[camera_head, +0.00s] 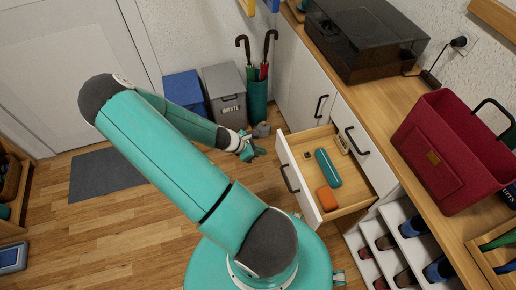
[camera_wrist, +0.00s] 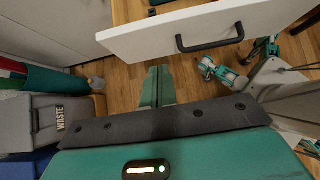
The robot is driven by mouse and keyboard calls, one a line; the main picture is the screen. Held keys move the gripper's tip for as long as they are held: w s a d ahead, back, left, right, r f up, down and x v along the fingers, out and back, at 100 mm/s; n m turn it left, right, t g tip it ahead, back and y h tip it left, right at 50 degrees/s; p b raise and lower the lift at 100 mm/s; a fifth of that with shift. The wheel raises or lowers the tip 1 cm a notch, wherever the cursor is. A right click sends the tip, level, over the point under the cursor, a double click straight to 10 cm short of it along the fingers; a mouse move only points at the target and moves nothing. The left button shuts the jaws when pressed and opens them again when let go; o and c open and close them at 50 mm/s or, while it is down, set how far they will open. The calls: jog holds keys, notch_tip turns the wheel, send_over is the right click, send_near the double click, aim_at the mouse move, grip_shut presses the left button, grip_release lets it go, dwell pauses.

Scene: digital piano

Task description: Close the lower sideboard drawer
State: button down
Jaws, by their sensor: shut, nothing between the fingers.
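The lower sideboard drawer (camera_head: 346,197) is pulled well out of the white sideboard, below a shut upper drawer (camera_head: 364,137). Its white front has a dark bar handle (camera_head: 287,179), which also shows in the wrist view (camera_wrist: 210,38). Inside lie a teal case (camera_head: 328,168), an orange item (camera_head: 327,198) and small items at the back. My gripper (camera_head: 252,154) is shut and empty, to the left of the drawer front and apart from it. In the wrist view its teal fingers (camera_wrist: 157,85) point toward the floor beneath the drawer front.
A grey waste bin (camera_head: 225,92), a blue bin (camera_head: 184,90) and an umbrella stand (camera_head: 258,97) stand by the back wall. A red bag (camera_head: 452,150) and a dark box (camera_head: 365,36) sit on the sideboard top. A shoe rack (camera_head: 397,245) is right of the drawer.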

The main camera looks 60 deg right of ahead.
aim_at(286, 152)
jog(key=s+d+f, duration=0.4)
jog(key=d, duration=0.1)
jog(key=shift+s+d, duration=0.1)
jog(key=shift+s, duration=0.25)
jog(key=shift+s+d, duration=0.3)
jog(key=shift+d, duration=0.15)
